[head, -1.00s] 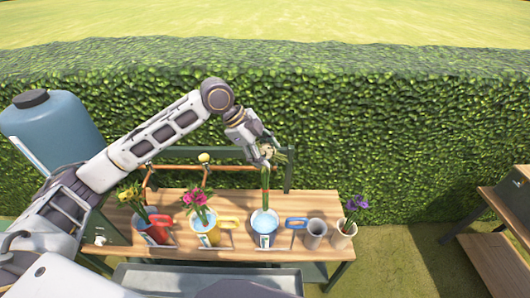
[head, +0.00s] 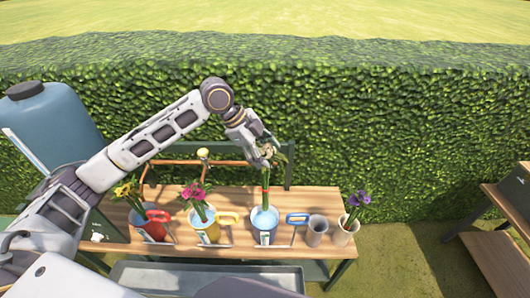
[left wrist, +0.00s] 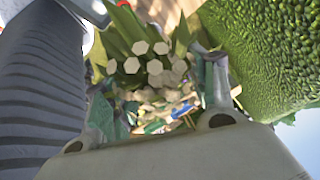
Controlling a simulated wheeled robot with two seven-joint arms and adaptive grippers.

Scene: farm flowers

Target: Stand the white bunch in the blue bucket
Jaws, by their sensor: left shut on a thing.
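My left gripper (head: 269,155) is shut on the green stalks of the bunch (head: 265,192), above the blue bucket (head: 264,236). The bunch hangs nearly upright, its lower end at or inside the bucket mouth; how deep is unclear. Pale parts show at the jaws. In the left wrist view the bunch (left wrist: 150,58) shows green stalks with pale hexagonal ends, close to the fingers (left wrist: 160,100). I cannot clearly make out the white blooms. The blue bucket stands on the wooden bench (head: 290,195). My right gripper is not in view.
At right are an empty grey pot (head: 316,230) and a pale pot (head: 344,236) with purple flowers. A hedge (head: 400,130) rises behind.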

